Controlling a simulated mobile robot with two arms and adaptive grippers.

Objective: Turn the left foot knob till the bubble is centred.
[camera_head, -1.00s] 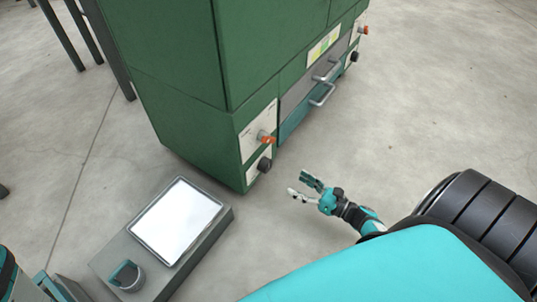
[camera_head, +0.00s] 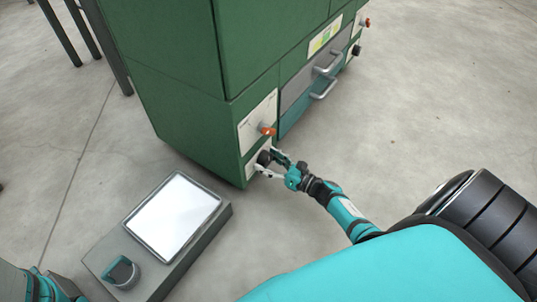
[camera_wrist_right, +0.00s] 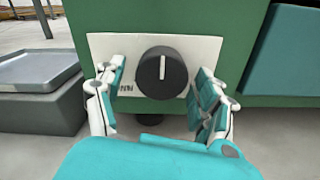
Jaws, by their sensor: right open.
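The left foot knob (camera_wrist_right: 162,72) is a round black knob with a white mark that points nearly straight up. It sits on a pale plate (camera_wrist_right: 208,48) low on the green machine. In the head view the knob (camera_head: 264,158) is at the machine's near lower corner. My right gripper (camera_wrist_right: 158,88) is open, with one finger on each side of the knob. Gaps show between both fingers and the knob. In the head view the right gripper (camera_head: 269,163) reaches the knob from the right. I see no bubble in these views. My left gripper is not in view.
An orange-red knob (camera_head: 267,130) sits just above the foot knob. A grey box (camera_head: 215,228) with a pale tray (camera_head: 172,217) and a small cup-like holder (camera_head: 121,273) stands to the left. Drawer handles (camera_head: 323,89) stick out farther right.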

